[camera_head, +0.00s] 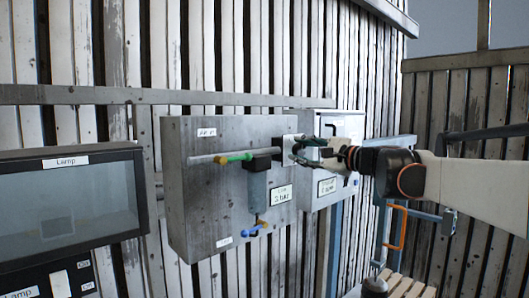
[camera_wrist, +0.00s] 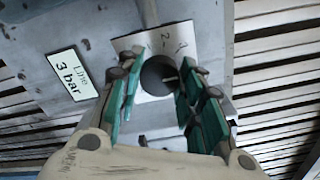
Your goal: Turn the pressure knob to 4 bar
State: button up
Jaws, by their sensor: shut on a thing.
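The pressure knob (camera_wrist: 158,75) is a dark round knob on a white dial plate (camera_wrist: 137,45) with small digits, of which a 2 is faintly legible. My gripper (camera_wrist: 160,90) has its green-padded fingers on either side of the knob and is shut on it. In the head view my gripper (camera_head: 308,152) reaches in from the right to the dial plate (camera_head: 289,150), and its fingers hide the knob. A label reading "Line 3 bar" (camera_wrist: 68,73) is beside the dial. The knob's pointer setting cannot be made out.
A second grey box (camera_head: 345,125) adjoins at right. A dark lamp panel (camera_head: 75,210) stands left. An orange handle (camera_head: 397,228) is below my arm.

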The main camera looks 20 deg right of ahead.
jog(key=shift+f, duration=0.1)
jog(key=o, duration=1.1)
